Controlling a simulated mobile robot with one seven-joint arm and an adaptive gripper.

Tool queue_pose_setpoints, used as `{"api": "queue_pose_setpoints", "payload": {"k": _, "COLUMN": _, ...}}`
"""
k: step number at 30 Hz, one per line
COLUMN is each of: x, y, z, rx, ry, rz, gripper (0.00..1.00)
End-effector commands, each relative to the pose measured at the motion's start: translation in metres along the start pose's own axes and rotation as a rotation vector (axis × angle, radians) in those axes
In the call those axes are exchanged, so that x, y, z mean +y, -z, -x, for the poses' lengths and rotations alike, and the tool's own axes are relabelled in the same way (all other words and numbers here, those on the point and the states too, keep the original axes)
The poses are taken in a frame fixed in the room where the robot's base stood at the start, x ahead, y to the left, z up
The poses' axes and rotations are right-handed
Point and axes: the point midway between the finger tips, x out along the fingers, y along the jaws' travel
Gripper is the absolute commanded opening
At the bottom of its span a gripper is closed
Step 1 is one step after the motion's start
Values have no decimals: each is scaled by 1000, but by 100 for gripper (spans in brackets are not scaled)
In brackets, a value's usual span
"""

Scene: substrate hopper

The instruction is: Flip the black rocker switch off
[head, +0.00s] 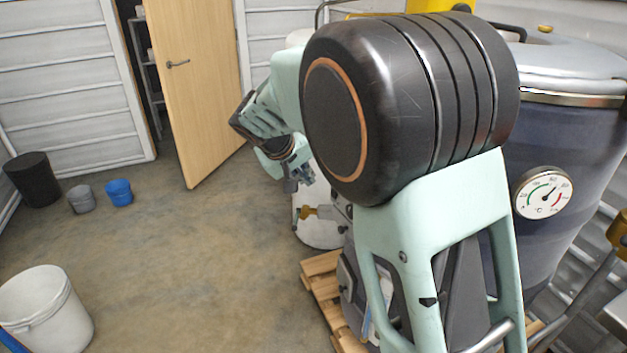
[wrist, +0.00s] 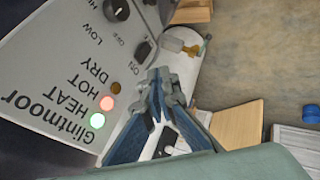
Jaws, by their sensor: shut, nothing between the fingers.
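The black rocker switch (wrist: 144,48) sits on a grey control panel (wrist: 62,62) in the wrist view, between printed ON and OFF marks. Which way it is tipped I cannot tell. My gripper (wrist: 159,72) is shut and empty, its tips just below the switch in the picture; whether they touch it is unclear. On the panel, a green lamp (wrist: 97,120) and a red lamp (wrist: 107,103) look lit, and a brown lamp (wrist: 115,87) looks dark. In the head view my gripper (head: 291,184) is small beyond my arm, and the switch is hidden.
A black round knob (wrist: 116,9) is near the switch on the panel. A large dark drum (head: 567,130) with a dial gauge (head: 542,193) stands at right. A wooden pallet (head: 322,290) lies below. Open floor (head: 190,250) with buckets is at left.

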Motion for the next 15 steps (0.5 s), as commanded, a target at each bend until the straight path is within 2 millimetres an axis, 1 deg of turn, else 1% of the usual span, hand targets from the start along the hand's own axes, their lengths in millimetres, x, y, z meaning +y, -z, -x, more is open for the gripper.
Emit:
{"api": "queue_pose_setpoints", "payload": {"k": 2, "x": 2, "y": 0, "z": 0, "rx": -8, "ry": 14, "rz": -7, "gripper": 0}}
{"api": "queue_pose_setpoints", "payload": {"k": 9, "x": -7, "y": 0, "z": -6, "rx": -16, "ry": 63, "rz": -28, "gripper": 0}}
{"api": "queue_pose_setpoints", "payload": {"k": 15, "x": -10, "y": 0, "z": -8, "rx": -16, "ry": 72, "rz": -31, "gripper": 0}}
